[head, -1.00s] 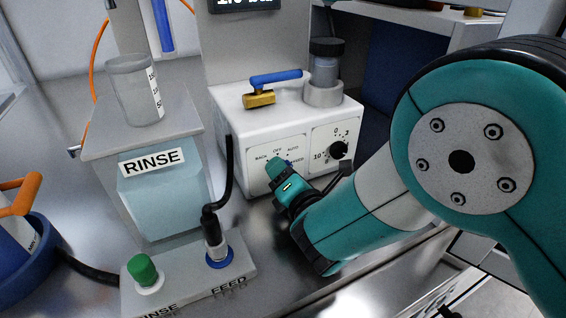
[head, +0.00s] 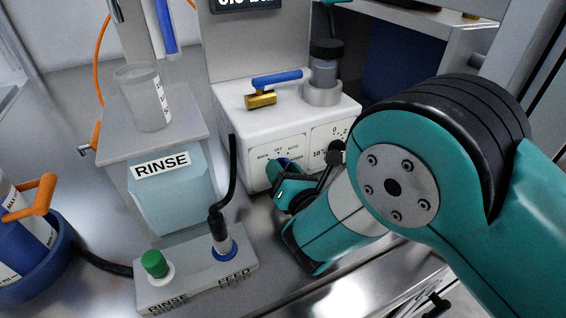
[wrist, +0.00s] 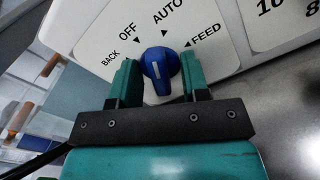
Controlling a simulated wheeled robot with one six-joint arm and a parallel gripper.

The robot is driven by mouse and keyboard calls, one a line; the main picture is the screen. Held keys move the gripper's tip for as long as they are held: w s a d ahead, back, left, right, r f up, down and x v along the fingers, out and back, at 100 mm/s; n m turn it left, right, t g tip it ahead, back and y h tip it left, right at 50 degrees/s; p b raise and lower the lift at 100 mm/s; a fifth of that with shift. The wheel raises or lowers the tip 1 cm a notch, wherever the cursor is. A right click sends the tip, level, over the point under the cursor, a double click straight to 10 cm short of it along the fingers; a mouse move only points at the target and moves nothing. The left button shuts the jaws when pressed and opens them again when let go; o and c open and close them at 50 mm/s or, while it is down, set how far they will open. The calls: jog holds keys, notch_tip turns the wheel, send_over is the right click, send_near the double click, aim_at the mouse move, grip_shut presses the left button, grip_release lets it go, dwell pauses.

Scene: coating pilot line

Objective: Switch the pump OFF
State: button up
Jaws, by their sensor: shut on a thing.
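The white pump box (head: 235,120) stands at the middle of the head view. In the wrist view, its selector is a blue knob (wrist: 163,58) on a plate (wrist: 88,40) marked BACK, OFF, AUTO and FEED. My gripper (wrist: 159,66) is shut on the knob, one teal finger at each side. In the head view my gripper (head: 280,165) covers much of the selector.
A black dial (head: 336,153) sits right of the selector. A blue-handled brass valve (head: 262,99) and a dark-capped jar (head: 325,65) are on top. The RINSE tank (head: 172,200) and a button panel (head: 195,275) stand left. A display (head: 240,4) is cut off above.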

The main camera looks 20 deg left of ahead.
jog(key=n+p, duration=0.4)
jog(key=n, duration=0.1)
jog(key=shift+r, duration=0.1)
jog(key=o, duration=1.1)
jog(key=shift+o, duration=0.2)
jog(key=f+b, duration=0.1)
jog(key=b, duration=0.2)
jog(key=shift+s+d, duration=0.4)
jog(key=b+v, duration=0.3)
jog(key=b, duration=0.4)
jog(key=shift+s+d+r, duration=0.1)
jog(key=shift+s+d, duration=0.15)
jog(key=shift+d, duration=0.05)
jog(key=shift+s+d+r+b, duration=0.1)
jog(key=shift+s+d+b, duration=0.25)
jog(key=shift+b, duration=0.4)
jog(key=shift+d+r, duration=0.1)
jog(key=shift+r, duration=0.1)
jog(key=shift+d, duration=0.1)
